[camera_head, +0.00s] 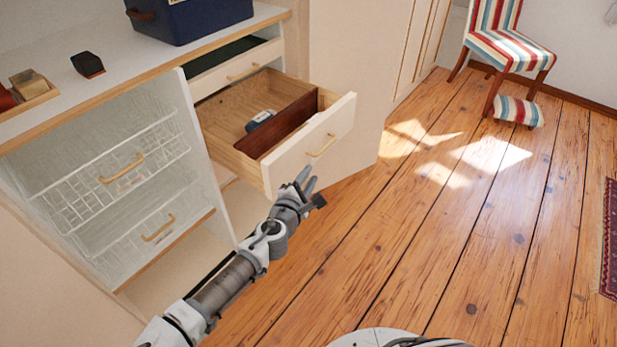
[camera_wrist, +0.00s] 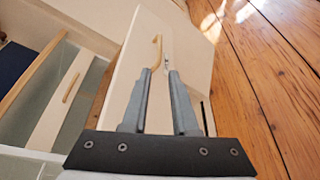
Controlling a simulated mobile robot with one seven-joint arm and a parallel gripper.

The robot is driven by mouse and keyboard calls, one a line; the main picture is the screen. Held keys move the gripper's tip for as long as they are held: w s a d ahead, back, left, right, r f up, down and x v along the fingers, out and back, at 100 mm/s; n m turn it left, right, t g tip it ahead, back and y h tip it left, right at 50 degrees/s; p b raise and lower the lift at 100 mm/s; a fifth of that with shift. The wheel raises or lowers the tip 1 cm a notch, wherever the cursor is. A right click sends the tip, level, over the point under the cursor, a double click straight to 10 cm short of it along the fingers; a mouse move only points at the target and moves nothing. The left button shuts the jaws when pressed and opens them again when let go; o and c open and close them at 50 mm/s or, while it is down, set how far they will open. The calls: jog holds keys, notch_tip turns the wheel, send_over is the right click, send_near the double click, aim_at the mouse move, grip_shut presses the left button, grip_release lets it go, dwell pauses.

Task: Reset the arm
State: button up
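My arm reaches from the bottom of the head view toward the cabinet. My gripper (camera_head: 308,177) is in front of the pulled-out drawer's white front (camera_head: 290,165), just below its handle (camera_head: 322,146). In the wrist view, my gripper (camera_wrist: 160,74) has its two fingers apart with nothing between them. The handle (camera_wrist: 157,50) shows just beyond the left fingertip; the fingers do not close around it. The exact distance to the drawer front is hard to tell.
The open drawer holds a small dark blue and grey item (camera_head: 261,119) beside a brown divider (camera_head: 289,124). Wire baskets (camera_head: 115,170) are at left. A blue box (camera_head: 190,18) stands on the cabinet top. A striped chair (camera_head: 508,48) is at the back right. Wooden floor (camera_head: 440,230) is clear.

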dwell(0.3)
jog(key=s+d+f+m+g+y, duration=0.1)
jog(key=s+d+f+m+g, duration=0.25)
jog(key=s+m+g, duration=0.3)
jog(key=s+d+f+m+g, duration=0.2)
jog(key=s+d+m+g, duration=0.2)
jog(key=s+m+g, duration=0.25)
jog(key=s+a+r+m+y, duration=0.1)
jog(key=s+r+m+y, duration=0.15)
jog(key=r, duration=0.55)
jog(key=s+a+r+m+y, duration=0.1)
jog(key=s+r+m+y, duration=0.15)
jog(key=r, duration=0.65)
jog(key=s+d+r+m+t, duration=0.1)
jog(key=s+d+r+t, duration=0.1)
jog(key=s+r, duration=0.4)
jog(key=s+d+r+m+t, duration=0.1)
jog(key=s+d+r+t, duration=0.15)
jog(key=r, duration=0.55)
notch_tip(320, 180, up, 15)
jog(key=p, duration=1.4)
jog(key=shift+s+d+f, duration=0.15)
jog(key=shift+s, duration=0.25)
